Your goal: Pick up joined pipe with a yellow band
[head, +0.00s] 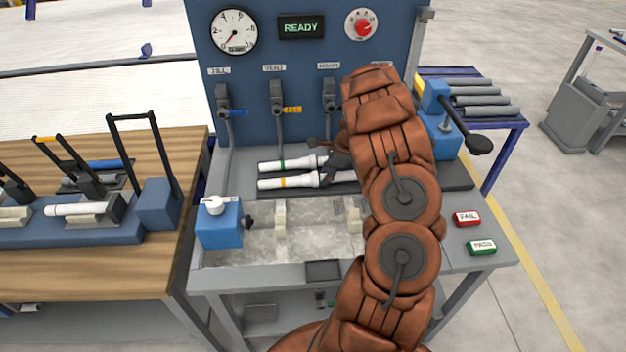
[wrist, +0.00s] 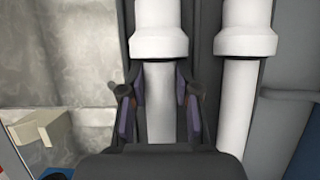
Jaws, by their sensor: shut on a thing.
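The joined pipe with a yellow band (head: 290,182) is white and lies on the dark tray behind the basin in the head view. In the wrist view its thick white collar (wrist: 160,40) is ahead of the fingers, and its band does not show. My gripper (wrist: 159,105) is shut on this pipe, one finger on each side, just behind the collar. In the head view my gripper (head: 338,165) is partly hidden by my arm. A second joined pipe with a green band (head: 290,164) lies parallel, farther back; it is to the right in the wrist view (wrist: 245,40).
A water basin (head: 235,278) with a blue clamp block (head: 220,225) is in front of the tray. A panel with a gauge (head: 234,32) and valves rises behind. Several grey pipes (head: 485,100) lie on a rack at right. A wooden bench (head: 60,270) stands at left.

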